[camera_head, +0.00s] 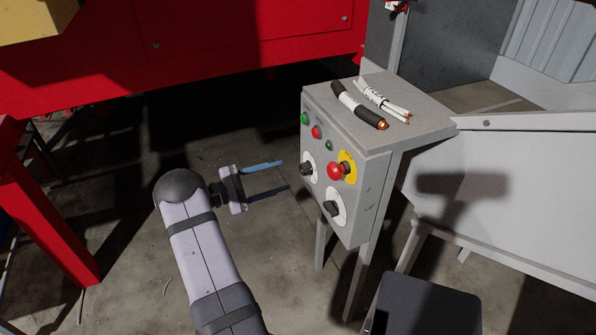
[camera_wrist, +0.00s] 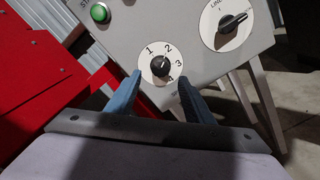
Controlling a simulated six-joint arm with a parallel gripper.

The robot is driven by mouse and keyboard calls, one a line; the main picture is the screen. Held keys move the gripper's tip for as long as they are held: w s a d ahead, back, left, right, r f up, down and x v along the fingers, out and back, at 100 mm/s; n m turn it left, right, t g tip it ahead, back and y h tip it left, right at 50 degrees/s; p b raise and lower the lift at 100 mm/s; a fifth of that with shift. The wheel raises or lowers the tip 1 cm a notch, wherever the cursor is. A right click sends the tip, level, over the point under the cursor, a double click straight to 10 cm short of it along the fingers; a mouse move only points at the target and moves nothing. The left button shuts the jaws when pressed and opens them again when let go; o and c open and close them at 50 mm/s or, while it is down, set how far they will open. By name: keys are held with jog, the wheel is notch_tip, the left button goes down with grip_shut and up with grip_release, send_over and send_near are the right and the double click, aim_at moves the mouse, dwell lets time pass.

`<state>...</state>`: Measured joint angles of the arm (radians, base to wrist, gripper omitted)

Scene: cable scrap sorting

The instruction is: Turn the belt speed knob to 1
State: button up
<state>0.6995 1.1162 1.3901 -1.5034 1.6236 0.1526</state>
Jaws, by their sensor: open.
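The belt speed knob (camera_wrist: 160,66) is a small black knob on a round white dial marked 1 to 4, on the front of the grey control box. Its light pointer mark seems to face up and right, near the 2. In the head view the knob (camera_head: 306,168) is at the left of the box front. My gripper (camera_head: 284,175) is open and empty, its blue fingers pointing at the knob from the left, a short gap away. In the wrist view my gripper (camera_wrist: 160,77) has a finger at each lower side of the dial, not gripping it.
A second black knob (camera_head: 331,208) sits lower on the box, and a red emergency button (camera_head: 336,171) on yellow is to the right. Green (camera_head: 304,118) and red (camera_head: 316,132) buttons are above. Cable pieces (camera_head: 359,104) lie on the box top (camera_head: 421,113).

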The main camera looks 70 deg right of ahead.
aim_at(301, 170)
jog(key=shift+x, duration=3.55)
jog(key=shift+f, duration=0.1)
jog(key=shift+c, duration=0.6)
jog(key=c, duration=0.9)
